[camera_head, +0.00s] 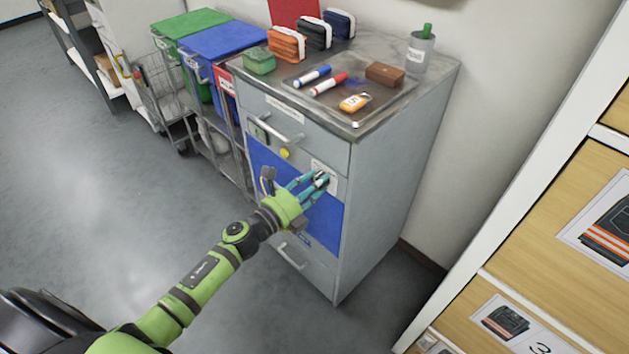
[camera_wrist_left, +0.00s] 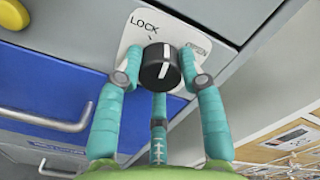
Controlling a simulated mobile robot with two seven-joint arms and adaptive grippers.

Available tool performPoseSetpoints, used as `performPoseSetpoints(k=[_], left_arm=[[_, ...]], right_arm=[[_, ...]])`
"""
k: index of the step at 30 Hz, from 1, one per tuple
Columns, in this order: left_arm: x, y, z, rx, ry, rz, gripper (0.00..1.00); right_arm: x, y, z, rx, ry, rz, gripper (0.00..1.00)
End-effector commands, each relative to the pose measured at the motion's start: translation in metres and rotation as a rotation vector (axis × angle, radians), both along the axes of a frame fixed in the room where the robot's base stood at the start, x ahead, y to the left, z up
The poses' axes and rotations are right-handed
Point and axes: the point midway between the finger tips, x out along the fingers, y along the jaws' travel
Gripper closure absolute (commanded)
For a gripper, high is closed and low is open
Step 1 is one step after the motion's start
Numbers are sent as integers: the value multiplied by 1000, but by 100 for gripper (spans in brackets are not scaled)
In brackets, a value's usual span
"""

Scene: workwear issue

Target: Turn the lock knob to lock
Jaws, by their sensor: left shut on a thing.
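The lock knob (camera_wrist_left: 160,68) is black with a white pointer line, on a white plate (camera_wrist_left: 200,42) marked LOCK at its upper left. In the left wrist view its white line stands nearly upright, a little right of the LOCK word. My left gripper (camera_head: 322,181) is at the front of the grey cabinet (camera_head: 391,165). Its teal fingers are around the knob, one at each side and one below, and are shut on it. In the head view the fingers partly hide the knob and plate. My right gripper is not in view.
A blue panel (camera_head: 323,222) and drawer handles (camera_head: 292,256) are on the cabinet front. A yellow button (camera_head: 285,154) is left of the knob. Wheeled bins (camera_head: 223,41) are at the left; open floor lies in front.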

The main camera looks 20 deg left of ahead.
Motion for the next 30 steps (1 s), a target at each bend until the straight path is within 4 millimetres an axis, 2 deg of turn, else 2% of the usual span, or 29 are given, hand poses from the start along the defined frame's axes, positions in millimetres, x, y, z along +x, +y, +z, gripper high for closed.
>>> performPoseSetpoints(k=[15, 30], left_arm=[[-3, -4, -3, -420, 184, -7, 94], [-4, -5, -4, -605, 260, -8, 94]], right_arm=[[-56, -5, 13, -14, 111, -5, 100], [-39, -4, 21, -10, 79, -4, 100]])
